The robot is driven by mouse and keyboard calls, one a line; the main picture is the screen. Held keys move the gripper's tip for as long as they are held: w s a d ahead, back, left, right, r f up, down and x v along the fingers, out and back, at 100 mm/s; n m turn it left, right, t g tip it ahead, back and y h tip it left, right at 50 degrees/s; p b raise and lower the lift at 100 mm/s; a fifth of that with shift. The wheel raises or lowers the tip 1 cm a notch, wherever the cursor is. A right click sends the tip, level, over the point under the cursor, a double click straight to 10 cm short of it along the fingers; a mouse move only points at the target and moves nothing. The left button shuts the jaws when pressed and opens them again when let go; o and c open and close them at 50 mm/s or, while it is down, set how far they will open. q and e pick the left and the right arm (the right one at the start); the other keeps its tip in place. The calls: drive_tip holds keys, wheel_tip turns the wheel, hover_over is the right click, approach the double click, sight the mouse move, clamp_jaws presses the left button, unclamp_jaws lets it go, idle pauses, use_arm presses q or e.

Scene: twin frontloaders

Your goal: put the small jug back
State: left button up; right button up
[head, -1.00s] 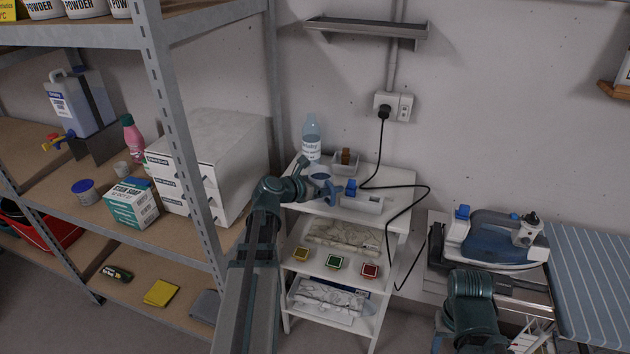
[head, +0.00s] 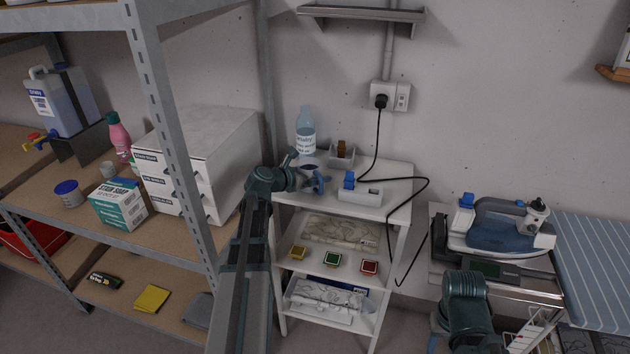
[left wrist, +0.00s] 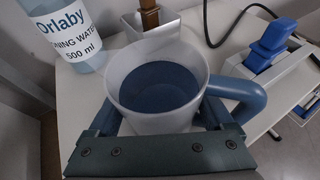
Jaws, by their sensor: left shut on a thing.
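The small jug (left wrist: 158,85) is a translucent cup with a blue handle (left wrist: 238,100) on its right and a dark blue inside. My left gripper (left wrist: 160,130) is shut on it, one finger on each side, in the left wrist view. In the head view the jug (head: 309,164) is small and partly hidden by my left gripper (head: 300,178), at the left of the white trolley's top shelf (head: 388,210). I cannot tell whether its base touches the shelf. My right arm shows at lower right, but its gripper is not visible.
An Orlaby water bottle (head: 305,133) stands close behind the jug. A small bin (head: 342,160) with a brown item is behind it. A white holder with a blue part (head: 360,195) and a black cable lie to the right. A metal rack post (head: 172,130) stands left.

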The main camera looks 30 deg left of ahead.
use_arm(q)
drive_tip(key=shift+r, duration=0.1)
drive_tip(key=o, duration=1.4)
drive_tip(key=shift+s+r, duration=0.15)
drive_tip(key=p+v, duration=0.4)
drive_tip(key=v, duration=0.7)
drive_tip(key=shift+s+a+p, duration=0.15)
drive_tip(key=shift+s+p, duration=0.2)
